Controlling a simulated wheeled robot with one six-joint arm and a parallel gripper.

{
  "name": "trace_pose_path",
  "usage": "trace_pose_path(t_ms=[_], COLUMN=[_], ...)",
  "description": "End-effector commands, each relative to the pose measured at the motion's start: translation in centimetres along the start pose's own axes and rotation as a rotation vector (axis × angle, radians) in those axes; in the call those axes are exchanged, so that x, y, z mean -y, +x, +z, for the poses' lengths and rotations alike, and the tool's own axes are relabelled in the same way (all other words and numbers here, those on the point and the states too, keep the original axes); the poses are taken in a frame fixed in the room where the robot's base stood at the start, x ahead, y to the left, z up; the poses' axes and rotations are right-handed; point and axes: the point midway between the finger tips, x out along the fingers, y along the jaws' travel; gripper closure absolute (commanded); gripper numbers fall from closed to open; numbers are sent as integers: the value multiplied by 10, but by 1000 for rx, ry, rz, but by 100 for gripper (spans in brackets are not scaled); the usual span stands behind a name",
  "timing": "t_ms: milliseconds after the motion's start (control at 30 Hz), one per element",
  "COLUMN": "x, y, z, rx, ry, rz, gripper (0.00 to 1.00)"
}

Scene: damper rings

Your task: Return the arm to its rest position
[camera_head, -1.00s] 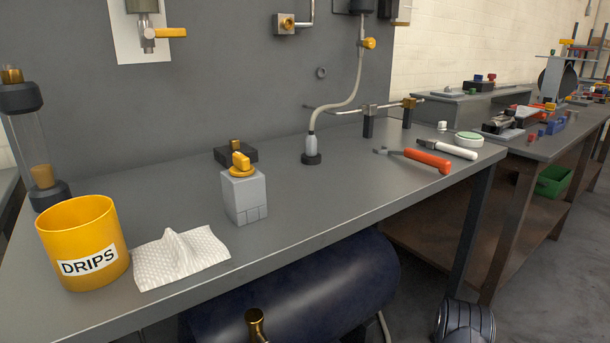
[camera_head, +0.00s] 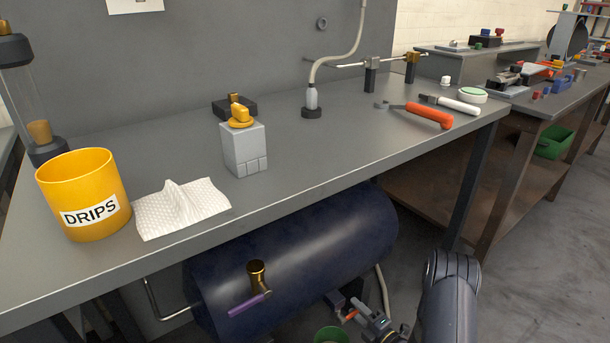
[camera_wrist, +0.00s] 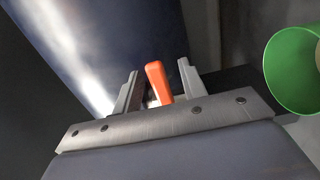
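My gripper (camera_head: 356,319) is low in front of the table, by the lower right end of a dark blue tank. In the wrist view my gripper (camera_wrist: 158,84) has its two fingers apart, with an orange lever (camera_wrist: 157,80) showing between them. Gaps show on both sides of the lever, though I cannot tell whether a finger touches it. In the head view the orange lever (camera_head: 349,316) is small and partly hidden beside the fingers. My arm comes in from the lower right.
The blue tank (camera_head: 300,250) lies under the grey table (camera_head: 300,160). It bears a brass fitting with a purple lever (camera_head: 249,305). A green container (camera_head: 331,335) is just below my gripper and also shows in the wrist view (camera_wrist: 283,75). Open floor (camera_head: 540,290) lies right.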

Motion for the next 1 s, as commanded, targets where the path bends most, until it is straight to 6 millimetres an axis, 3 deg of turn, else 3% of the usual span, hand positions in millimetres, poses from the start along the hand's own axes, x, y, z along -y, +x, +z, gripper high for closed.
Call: trace_pose_path(t_ms=[400,1000], x=[11,13], y=[2,0], z=[-1,-8], rx=[0,-12], ry=[203,212], rz=[0,-17], gripper=[60,60])
